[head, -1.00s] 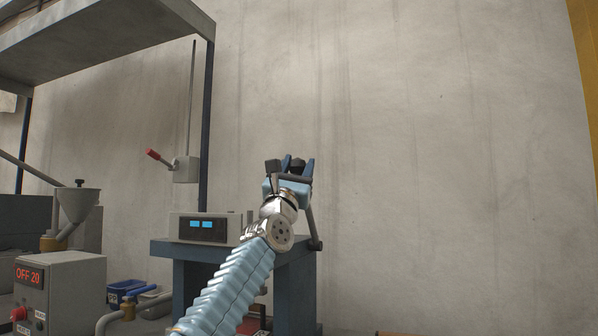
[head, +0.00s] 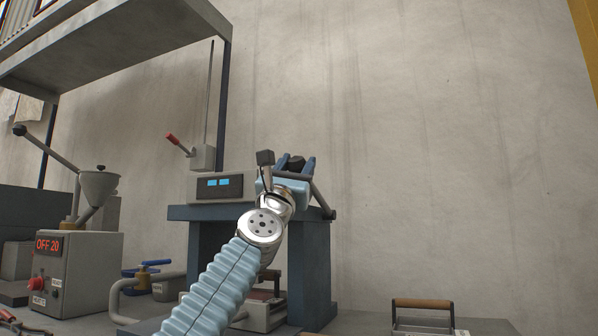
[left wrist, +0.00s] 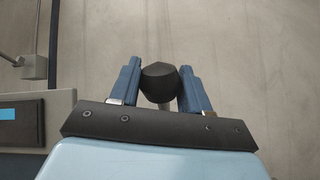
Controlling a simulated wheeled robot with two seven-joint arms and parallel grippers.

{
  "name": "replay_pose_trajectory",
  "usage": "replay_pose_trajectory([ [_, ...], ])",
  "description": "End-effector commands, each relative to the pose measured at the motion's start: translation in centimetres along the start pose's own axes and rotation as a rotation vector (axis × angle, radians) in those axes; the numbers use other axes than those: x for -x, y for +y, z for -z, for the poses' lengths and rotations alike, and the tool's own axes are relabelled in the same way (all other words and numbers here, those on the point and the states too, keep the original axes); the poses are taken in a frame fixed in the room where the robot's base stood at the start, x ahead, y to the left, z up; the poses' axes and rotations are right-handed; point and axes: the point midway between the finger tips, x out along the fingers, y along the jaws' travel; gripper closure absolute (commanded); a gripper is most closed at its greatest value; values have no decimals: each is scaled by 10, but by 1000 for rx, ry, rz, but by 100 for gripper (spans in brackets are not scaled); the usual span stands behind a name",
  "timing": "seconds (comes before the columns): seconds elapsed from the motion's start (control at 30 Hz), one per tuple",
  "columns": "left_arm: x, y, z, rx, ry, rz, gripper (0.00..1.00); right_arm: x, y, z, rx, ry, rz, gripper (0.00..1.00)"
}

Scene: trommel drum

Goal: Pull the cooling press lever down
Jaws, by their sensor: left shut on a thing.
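The cooling press appears to be the blue frame (head: 315,270) with a grey display box (head: 235,190) on its top, left of centre. My left gripper (head: 297,163) is shut on the lever's black knob, above the press top. In the left wrist view the knob (left wrist: 160,82) sits between the two blue fingers. My left forearm hides part of the frame. My right gripper is not in view.
A control box (head: 76,265) reading "OFF 20" and a hopper (head: 98,187) with another black-knobbed lever stand at left. A red-handled switch (head: 202,157) is behind the press. A crate with a brown handle (head: 422,303) is at lower right. The wall right of the press is bare.

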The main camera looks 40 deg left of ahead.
Motion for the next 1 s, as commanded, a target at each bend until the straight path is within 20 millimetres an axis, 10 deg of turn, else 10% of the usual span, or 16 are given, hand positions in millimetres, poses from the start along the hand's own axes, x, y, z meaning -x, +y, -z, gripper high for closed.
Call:
replay_pose_trajectory([
  [0.43, 2, -1, 0, 1, -1, 2, 100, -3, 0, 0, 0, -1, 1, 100],
  [0.47, 2, -1, 0, 1, -1, 2, 51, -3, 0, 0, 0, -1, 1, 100],
  [0.6, 2, -1, 0, 1, -1, 1, 30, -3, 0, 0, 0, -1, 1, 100],
  [1.0, 12, -1, 3, -1, -1, 0, 30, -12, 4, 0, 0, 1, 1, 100],
])
